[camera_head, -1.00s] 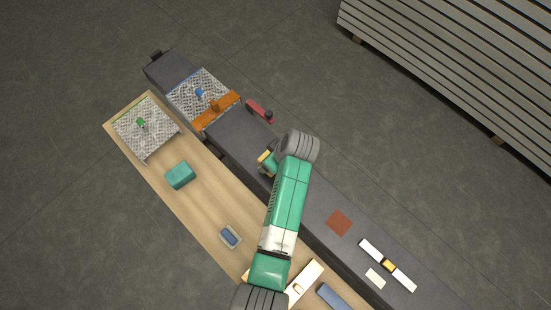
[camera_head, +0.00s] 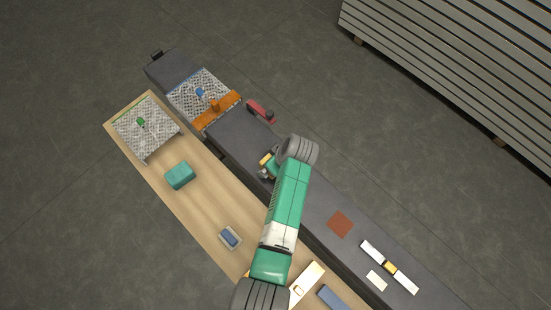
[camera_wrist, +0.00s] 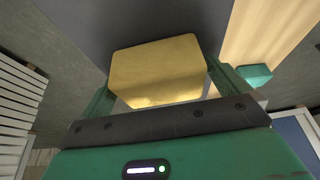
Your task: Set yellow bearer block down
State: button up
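The yellow bearer block (camera_wrist: 157,72) is between the two green fingers of my gripper (camera_wrist: 160,80) in the wrist view, with both fingers close along its sides. It looks gripped. In the head view the yellow block (camera_head: 265,159) shows as a small patch beside my wrist, over the dark grey beam (camera_head: 240,140). My arm hides part of the gripper (camera_head: 268,168) there. I cannot tell whether the block's underside touches the beam.
An orange crosspiece (camera_head: 216,110) and a perforated plate with a blue part (camera_head: 200,92) lie farther up the beam. A red object (camera_head: 260,111) is beside it. A teal block (camera_head: 180,175) stands on the wooden table (camera_head: 205,205). A brown square (camera_head: 340,223) lies lower down.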

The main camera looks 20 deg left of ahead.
jog(key=shift+r, duration=0.3)
jog(key=p+v, duration=0.2)
jog(key=v, duration=0.9)
jog(key=shift+r, duration=0.35)
jog(key=shift+d, duration=0.1)
jog(key=w+d+r+m+t, duration=0.2)
jog(key=w+r+t, duration=0.15)
jog(key=r, duration=0.65)
jog(key=w+d+r+m+t+h, duration=0.15)
jog(key=r+t, duration=0.25)
jog(key=r, duration=0.6)
jog(key=w+d+r+m+t, duration=0.1)
jog(key=w+r+m+t, duration=0.25)
jog(key=r, duration=0.65)
jog(key=s+d+r+m+t+h, duration=0.1)
jog(key=s+r+t, duration=0.3)
jog(key=r, duration=0.6)
jog(key=s+d+r+m+t+h, duration=0.1)
jog(key=s+d+r+m+t, duration=0.2)
jog(key=s+r, duration=0.4)
jog(key=s+d+r+m+t+h, duration=0.1)
jog(key=s+r+t, duration=0.4)
jog(key=r, duration=0.9)
jog(key=shift+s+d+m, duration=0.5)
jog(key=shift+d+m, duration=0.3)
jog(key=shift+m, duration=0.2)
